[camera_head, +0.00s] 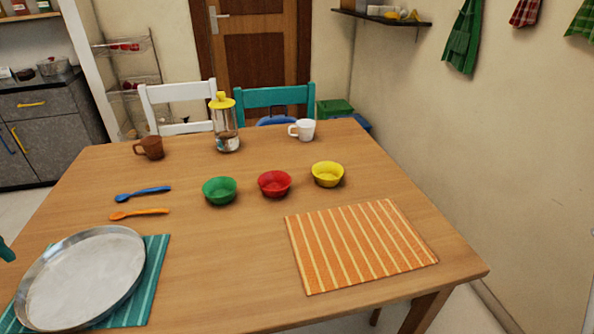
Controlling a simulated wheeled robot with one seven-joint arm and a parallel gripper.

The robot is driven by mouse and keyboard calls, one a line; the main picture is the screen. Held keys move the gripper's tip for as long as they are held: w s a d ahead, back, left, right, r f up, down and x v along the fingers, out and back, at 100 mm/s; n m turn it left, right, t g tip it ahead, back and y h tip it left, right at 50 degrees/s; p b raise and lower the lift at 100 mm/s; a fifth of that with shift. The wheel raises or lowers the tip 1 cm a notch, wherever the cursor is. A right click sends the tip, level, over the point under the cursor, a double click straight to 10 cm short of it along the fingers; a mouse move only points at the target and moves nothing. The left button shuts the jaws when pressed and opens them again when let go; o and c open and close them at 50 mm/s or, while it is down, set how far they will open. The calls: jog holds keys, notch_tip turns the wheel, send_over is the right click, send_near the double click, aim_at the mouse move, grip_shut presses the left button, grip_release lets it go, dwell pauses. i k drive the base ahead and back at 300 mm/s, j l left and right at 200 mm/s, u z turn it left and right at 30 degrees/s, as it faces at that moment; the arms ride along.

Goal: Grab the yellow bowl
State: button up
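The yellow bowl (328,174) stands upright on the wooden table, right of the middle and behind the orange striped mat. It looks empty and nothing touches it. The red bowl (275,183) is to its left, and the green bowl (220,190) is further left. The three bowls stand apart in a slanting row. My gripper is not in view.
The table (215,258) also holds an orange striped mat (360,244), a metal tray (84,276) on a teal mat, a blue spoon (143,193), an orange spoon (140,213), a brown mug (150,148), a white mug (303,130) and a yellow-lidded jar (226,126).

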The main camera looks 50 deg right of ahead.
aim_at(325, 173)
jog(key=k+l+z, duration=0.2)
jog(key=k, duration=0.2)
jog(key=k+l+z, duration=0.2)
jog(key=k, duration=0.25)
